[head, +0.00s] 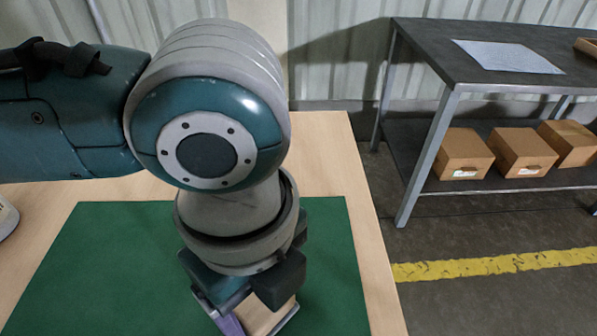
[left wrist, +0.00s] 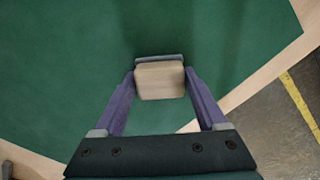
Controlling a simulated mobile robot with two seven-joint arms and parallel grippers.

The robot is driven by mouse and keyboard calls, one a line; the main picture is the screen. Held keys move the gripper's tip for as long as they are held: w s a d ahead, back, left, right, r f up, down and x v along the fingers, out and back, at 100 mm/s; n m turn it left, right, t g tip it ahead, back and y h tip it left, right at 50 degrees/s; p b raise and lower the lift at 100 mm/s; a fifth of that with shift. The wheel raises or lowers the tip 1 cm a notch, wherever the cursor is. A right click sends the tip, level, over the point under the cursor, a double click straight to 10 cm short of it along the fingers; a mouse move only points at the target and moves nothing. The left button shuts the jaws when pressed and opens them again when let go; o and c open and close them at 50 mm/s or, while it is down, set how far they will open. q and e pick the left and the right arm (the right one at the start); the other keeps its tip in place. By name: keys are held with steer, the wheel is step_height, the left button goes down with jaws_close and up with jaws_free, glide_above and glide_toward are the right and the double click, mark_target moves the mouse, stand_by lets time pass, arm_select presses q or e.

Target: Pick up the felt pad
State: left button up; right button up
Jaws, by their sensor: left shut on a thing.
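The felt pad (left wrist: 160,82), a small pale beige block, is between the two purple fingers of my left gripper (left wrist: 159,76) in the left wrist view. The fingers are shut on its sides, near their tips. In the head view my left gripper (head: 252,321) points down over the green mat, and a beige face of the pad (head: 260,316) shows between the fingers. My own wrist and the bottom picture edge hide much of it. I cannot tell whether the pad touches the mat. My right gripper is not in view.
The green mat (head: 100,260) lies on a light wooden table (head: 335,150), and its visible part is clear. At right stands a dark shelf unit (head: 450,60) with a light sheet (head: 507,56) on top and cardboard boxes (head: 521,150) below. A yellow floor line (head: 490,264) runs beyond the table.

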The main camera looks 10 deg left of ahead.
arm_select(q)
steer(key=shift+c, duration=0.2)
step_height(320, 180, up, 20)
steer(key=p, duration=0.5)
